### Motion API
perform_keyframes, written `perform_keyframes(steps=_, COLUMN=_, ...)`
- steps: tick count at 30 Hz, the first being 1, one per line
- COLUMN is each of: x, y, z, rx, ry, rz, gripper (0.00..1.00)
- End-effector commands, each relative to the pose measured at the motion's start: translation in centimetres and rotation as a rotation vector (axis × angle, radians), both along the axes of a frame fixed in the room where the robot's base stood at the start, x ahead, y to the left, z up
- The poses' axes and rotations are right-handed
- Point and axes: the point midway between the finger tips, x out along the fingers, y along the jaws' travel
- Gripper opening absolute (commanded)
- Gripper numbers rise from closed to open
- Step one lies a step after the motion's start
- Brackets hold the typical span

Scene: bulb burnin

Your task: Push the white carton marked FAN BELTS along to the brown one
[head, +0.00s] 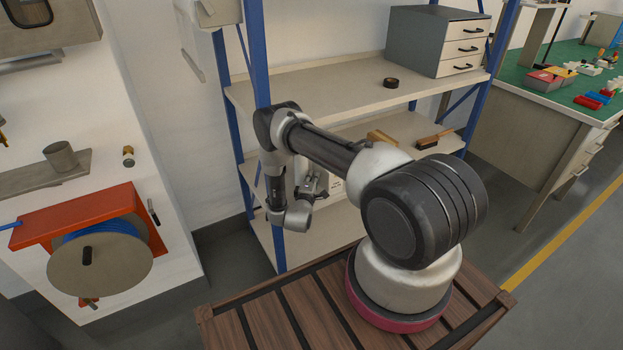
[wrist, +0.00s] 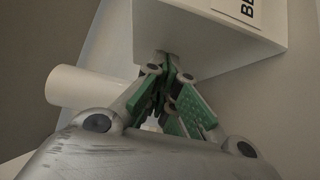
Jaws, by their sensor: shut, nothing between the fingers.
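A white carton (wrist: 205,28) fills the top of the wrist view, with a label cut off by the frame so that only the letters "BE" show. In the head view a small part of what looks like the same white carton (head: 337,188) shows on the shelf behind my arm. My gripper (wrist: 165,60) is shut and empty, its fingertips right at the carton; I cannot tell whether they touch. In the head view my gripper (head: 318,184) is partly hidden at the blue rack. I cannot make out a brown carton; my arm covers much of that shelf.
A blue rack post (head: 262,60) stands close to my arm. A brush (head: 433,140) and a tan object (head: 381,137) lie on the middle shelf. A white cylinder (wrist: 82,88) is left of my fingers. A grey drawer cabinet (head: 438,42) stands on the upper shelf.

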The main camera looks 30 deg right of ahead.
Motion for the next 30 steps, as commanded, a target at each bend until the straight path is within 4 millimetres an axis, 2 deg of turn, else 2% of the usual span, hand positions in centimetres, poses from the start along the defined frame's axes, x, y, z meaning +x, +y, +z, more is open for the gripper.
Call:
perform_keyframes(steps=5, x=0.0, y=-0.3, z=0.0, rx=0.0, ry=0.0, rz=-0.001, gripper=0.0)
perform_keyframes(steps=8, x=0.1, y=-1.8, z=0.0, rx=0.0, ry=0.0, rz=-0.005, gripper=0.0)
perform_keyframes(steps=24, x=1.2, y=-17.3, z=0.0, rx=0.0, ry=-0.001, rz=-0.006, gripper=0.0)
perform_keyframes(steps=27, x=1.4, y=-19.2, z=-0.1, rx=0.001, ry=-0.001, rz=-0.004, gripper=0.0)
perform_keyframes(steps=30, x=1.5, y=-20.2, z=0.0, rx=0.0, ry=0.0, rz=-0.002, gripper=0.0)
